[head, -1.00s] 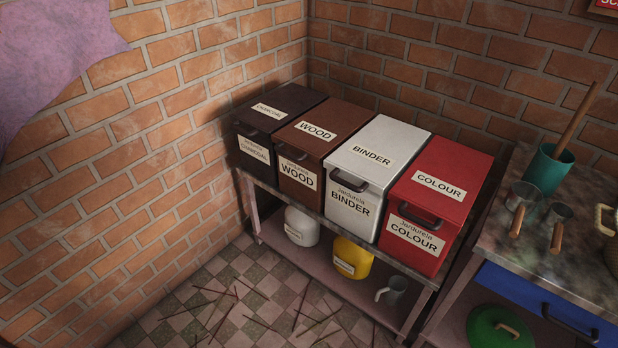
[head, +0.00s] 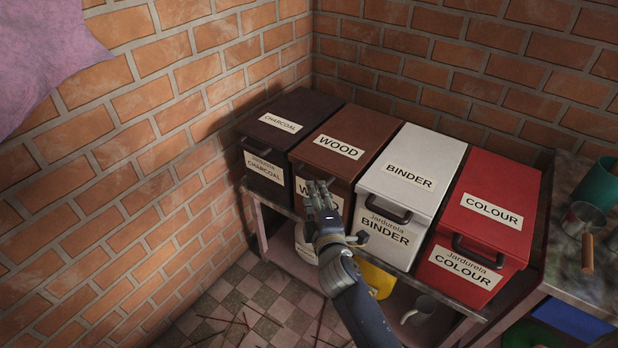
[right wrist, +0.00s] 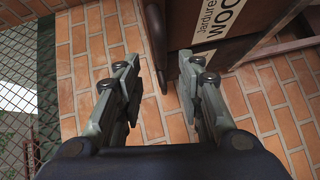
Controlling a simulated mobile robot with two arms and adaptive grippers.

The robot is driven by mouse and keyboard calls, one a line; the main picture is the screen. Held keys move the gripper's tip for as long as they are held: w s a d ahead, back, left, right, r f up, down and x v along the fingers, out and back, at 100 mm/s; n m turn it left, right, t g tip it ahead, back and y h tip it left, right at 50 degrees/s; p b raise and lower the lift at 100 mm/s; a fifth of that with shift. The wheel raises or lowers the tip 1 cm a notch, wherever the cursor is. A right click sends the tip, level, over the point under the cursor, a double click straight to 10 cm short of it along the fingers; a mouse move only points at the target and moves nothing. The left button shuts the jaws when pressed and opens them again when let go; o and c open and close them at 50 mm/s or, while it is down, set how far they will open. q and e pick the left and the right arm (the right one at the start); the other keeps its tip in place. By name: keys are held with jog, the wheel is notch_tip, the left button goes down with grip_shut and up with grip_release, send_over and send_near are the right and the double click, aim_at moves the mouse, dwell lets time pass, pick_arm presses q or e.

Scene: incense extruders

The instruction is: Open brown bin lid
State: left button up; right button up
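The brown bin (head: 345,128) is labelled WOOD and stands between the charcoal bin and the white BINDER bin. Its lid is closed. My right gripper (head: 320,187) is in front of the brown bin's front face, covering part of its front label. In the right wrist view, the fingers of my right gripper (right wrist: 158,92) are spread apart with nothing between the pads. A dark handle bar (right wrist: 154,50) on the brown bin (right wrist: 187,20) lies in line with the gap, seemingly just beyond the fingertips. I cannot tell whether they touch. My left gripper is not in view.
The charcoal bin (head: 285,122), BINDER bin (head: 418,163) and red COLOUR bin (head: 494,195) share the table, closed. A yellow container (head: 378,280) and a grey mug (head: 420,309) are on the lower shelf. A brick wall (head: 130,170) rises at left.

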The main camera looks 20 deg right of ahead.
aim_at(308, 178)
jog(key=w, duration=0.2)
jog(key=w+f, duration=0.1)
jog(key=w, duration=0.5)
jog(key=shift+d+f, duration=0.15)
jog(key=shift+d, duration=0.25)
jog(key=shift+w, duration=0.45)
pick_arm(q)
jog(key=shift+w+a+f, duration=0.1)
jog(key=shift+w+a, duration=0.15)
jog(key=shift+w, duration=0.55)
pick_arm(e)
jog(key=shift+f, duration=0.15)
grip_shut()
